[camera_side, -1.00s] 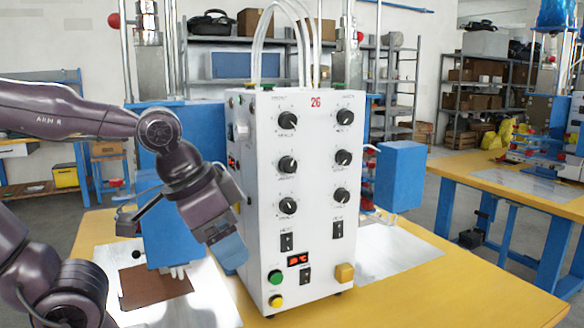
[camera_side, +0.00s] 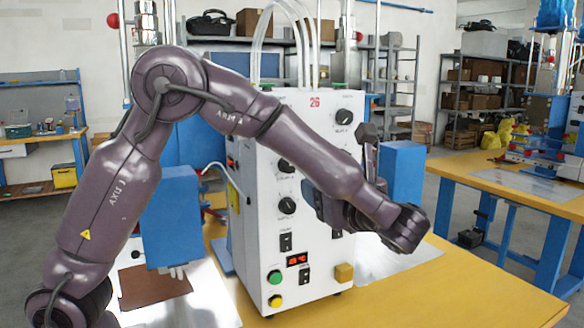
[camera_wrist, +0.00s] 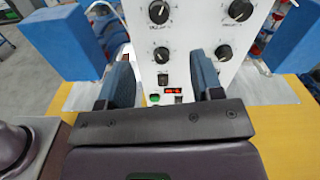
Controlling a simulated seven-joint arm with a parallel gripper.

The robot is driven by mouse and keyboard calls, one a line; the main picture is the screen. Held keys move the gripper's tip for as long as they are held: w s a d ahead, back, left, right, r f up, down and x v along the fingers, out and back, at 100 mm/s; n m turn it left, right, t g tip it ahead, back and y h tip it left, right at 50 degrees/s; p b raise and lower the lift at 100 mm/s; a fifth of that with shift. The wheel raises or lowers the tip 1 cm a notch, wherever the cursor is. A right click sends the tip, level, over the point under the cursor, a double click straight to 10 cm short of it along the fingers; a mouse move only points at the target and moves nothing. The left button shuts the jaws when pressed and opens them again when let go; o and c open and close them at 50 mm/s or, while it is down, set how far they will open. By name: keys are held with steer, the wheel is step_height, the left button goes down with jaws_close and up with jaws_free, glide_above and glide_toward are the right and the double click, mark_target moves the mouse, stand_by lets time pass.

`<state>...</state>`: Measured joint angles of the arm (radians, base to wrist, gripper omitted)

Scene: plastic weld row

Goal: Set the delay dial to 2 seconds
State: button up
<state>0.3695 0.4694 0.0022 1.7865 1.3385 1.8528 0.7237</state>
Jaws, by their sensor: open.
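The white control box (camera_side: 262,240) carries two columns of black dials. In the side view the upper right dial (camera_side: 345,116), a middle left dial (camera_side: 286,166) and a lower left dial (camera_side: 287,205) show. My arm hides the others. The labels are too small to read, so I cannot tell which is the delay dial. My gripper (camera_side: 318,196) is in front of the box's right column. In the wrist view its blue fingers stand apart and empty, with the lower left dial (camera_wrist: 162,55) and lower right dial (camera_wrist: 223,52) beyond them.
A red display (camera_side: 297,260), green button (camera_side: 275,277), yellow button (camera_side: 276,300) and rocker switches sit low on the box. Blue housings (camera_side: 402,172) flank the box. The yellow tabletop (camera_side: 430,283) is clear at front right.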

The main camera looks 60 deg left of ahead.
steer(key=a, duration=1.3)
steer(key=shift+f, duration=0.1)
steer(key=c, duration=0.9)
